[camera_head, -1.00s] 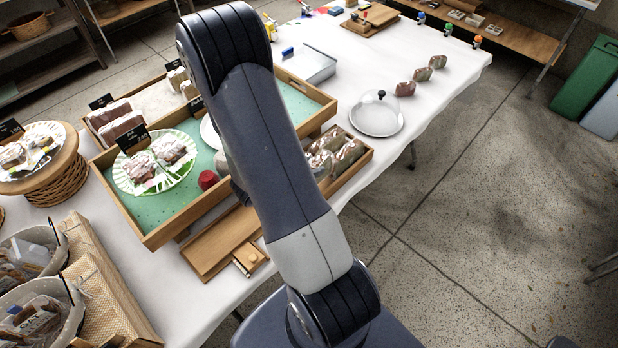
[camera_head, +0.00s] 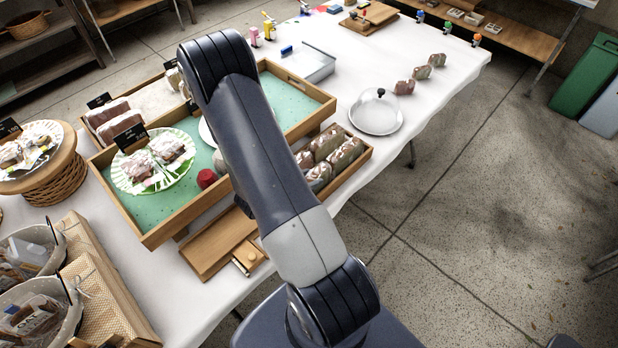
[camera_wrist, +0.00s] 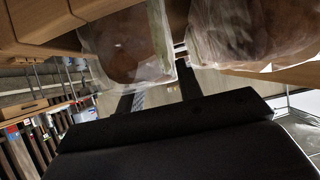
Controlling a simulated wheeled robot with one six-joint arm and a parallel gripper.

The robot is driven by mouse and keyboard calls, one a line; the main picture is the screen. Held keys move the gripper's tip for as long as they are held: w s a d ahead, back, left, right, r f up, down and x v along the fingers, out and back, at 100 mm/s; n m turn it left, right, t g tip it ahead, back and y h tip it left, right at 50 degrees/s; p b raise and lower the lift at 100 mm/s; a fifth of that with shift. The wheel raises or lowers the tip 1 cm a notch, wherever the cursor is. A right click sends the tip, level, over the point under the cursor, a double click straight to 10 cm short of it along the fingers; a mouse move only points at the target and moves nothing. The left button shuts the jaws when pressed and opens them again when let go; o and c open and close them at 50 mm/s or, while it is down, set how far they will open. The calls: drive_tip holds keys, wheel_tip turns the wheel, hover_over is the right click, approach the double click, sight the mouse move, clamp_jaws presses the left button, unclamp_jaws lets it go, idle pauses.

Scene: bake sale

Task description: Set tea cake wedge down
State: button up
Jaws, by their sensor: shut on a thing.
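My gripper (camera_wrist: 160,92) shows in the wrist view as two dark fingers, shut on a wrapped piece, the tea cake wedge (camera_wrist: 125,45), in clear crinkled film. A second wrapped piece (camera_wrist: 240,35) is close on its right; I cannot tell whether they touch. In the head view my arm hides the gripper and the held wedge. Several similar wrapped pieces (camera_head: 327,142) lie in a small wooden crate (camera_head: 352,173) at the table's front edge, right of my arm. More wrapped pieces (camera_head: 403,87) stand in a spaced row on the white cloth at the right.
A metal box (camera_head: 307,66) is behind. The cloth (camera_head: 445,95) around the row is clear.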

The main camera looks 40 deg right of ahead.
drive_tip(key=o, duration=0.7)
drive_tip(key=shift+f, duration=0.1)
drive_tip(key=shift+c, duration=0.2)
drive_tip(key=shift+r, duration=0.3)
drive_tip(key=v, duration=1.1)
drive_tip(key=shift+a, duration=0.45)
drive_tip(key=shift+r, duration=0.1)
